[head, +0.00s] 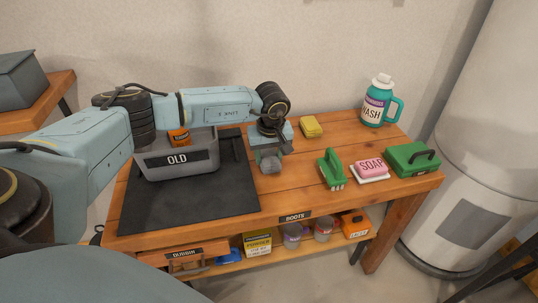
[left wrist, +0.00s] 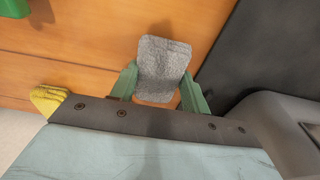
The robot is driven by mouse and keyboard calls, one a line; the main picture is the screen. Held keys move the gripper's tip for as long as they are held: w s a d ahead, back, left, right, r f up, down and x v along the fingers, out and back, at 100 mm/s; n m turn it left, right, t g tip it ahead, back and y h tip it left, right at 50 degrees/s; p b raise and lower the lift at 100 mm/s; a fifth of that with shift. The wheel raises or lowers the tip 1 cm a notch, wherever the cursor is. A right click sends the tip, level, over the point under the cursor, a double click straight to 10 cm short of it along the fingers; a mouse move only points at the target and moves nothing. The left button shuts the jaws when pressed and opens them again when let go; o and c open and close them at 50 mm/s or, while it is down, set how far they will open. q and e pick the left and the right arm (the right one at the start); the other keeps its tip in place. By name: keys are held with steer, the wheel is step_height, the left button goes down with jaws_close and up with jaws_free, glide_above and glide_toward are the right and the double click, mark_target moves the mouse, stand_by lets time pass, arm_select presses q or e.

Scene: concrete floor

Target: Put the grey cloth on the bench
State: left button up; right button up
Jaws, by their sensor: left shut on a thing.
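The grey cloth (left wrist: 162,68) is a small folded piece held between the two green fingers of my left gripper (left wrist: 160,92) in the left wrist view. In the head view the cloth (head: 270,164) hangs at the tips of my left gripper (head: 268,152). It is over the wooden bench (head: 300,195), just right of the black mat. I cannot tell whether the cloth touches the wood. My right gripper is not in view.
A grey bin marked OLD (head: 178,165) stands on the black mat (head: 190,205). A yellow sponge (head: 311,127), green brush (head: 331,170), pink soap (head: 372,168), green box (head: 413,160) and teal jug (head: 380,103) stand to the right. Bare wood lies in front of the gripper.

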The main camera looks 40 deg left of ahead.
mark_target(271, 161)
arm_select(q)
steer(key=shift+f, duration=0.1)
steer(key=o, duration=1)
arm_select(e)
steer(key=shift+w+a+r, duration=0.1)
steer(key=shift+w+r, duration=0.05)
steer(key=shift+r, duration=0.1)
arm_select(q)
steer(key=r+p, duration=0.1)
steer(key=r, duration=0.3)
steer(key=d+r+p, duration=0.1)
steer(key=r, duration=0.3)
steer(key=s+r+p, duration=0.1)
steer(key=r, duration=0.3)
steer(key=shift+d+r, duration=0.1)
steer(key=shift+d, duration=0.1)
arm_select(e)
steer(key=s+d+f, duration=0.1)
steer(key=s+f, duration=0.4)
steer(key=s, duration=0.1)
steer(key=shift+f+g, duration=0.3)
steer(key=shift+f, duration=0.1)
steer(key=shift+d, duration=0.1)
